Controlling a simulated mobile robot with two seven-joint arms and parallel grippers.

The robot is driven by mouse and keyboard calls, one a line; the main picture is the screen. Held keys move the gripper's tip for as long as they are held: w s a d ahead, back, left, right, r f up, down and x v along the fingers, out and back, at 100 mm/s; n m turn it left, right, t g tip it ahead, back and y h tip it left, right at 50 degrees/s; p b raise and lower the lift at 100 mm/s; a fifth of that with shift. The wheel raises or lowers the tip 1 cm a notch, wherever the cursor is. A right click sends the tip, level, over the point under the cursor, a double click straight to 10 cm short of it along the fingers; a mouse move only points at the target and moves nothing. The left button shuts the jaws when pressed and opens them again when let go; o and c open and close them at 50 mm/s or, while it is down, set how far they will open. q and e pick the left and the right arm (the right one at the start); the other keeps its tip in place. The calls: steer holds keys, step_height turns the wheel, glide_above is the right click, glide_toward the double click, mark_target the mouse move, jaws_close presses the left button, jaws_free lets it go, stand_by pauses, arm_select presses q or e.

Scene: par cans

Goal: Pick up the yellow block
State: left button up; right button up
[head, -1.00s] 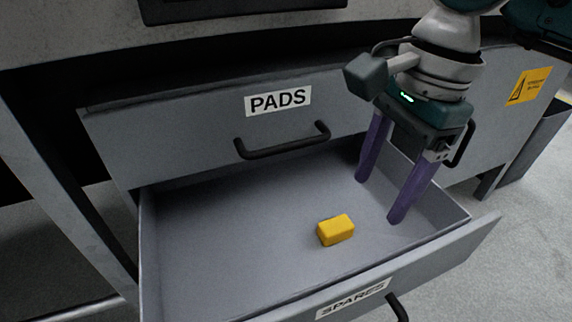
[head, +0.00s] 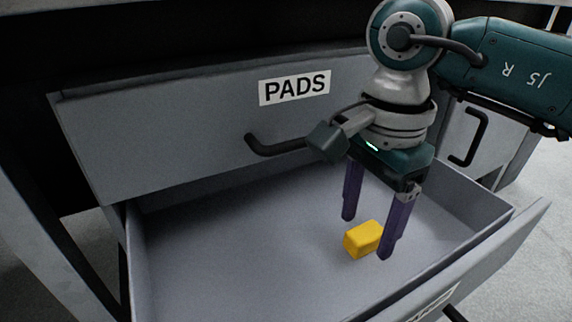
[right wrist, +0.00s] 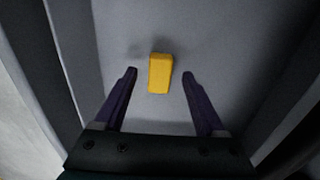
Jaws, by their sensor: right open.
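The yellow block (head: 362,239) lies on the floor of the open drawer (head: 220,265). It also shows in the right wrist view (right wrist: 160,73), ahead of and roughly between the two fingertips. My right gripper (head: 365,238) is open, its purple fingers pointing down into the drawer. In the head view one finger is behind the block and the other overlaps its right edge. In the right wrist view (right wrist: 159,73) there is a gap on both sides of the block, and nothing is held. My left gripper is not in view.
The closed drawer labelled PADS (head: 170,125) is above and behind the open drawer, with a black handle (head: 275,146) sticking out close to my right gripper. The open drawer's walls surround the block. Its left part is empty.

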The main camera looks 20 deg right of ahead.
steer(key=shift+f, duration=0.55)
steer(key=shift+d+r, duration=0.1)
steer(key=shift+d, duration=0.05)
steer(key=shift+c, duration=0.5)
jaws_close()
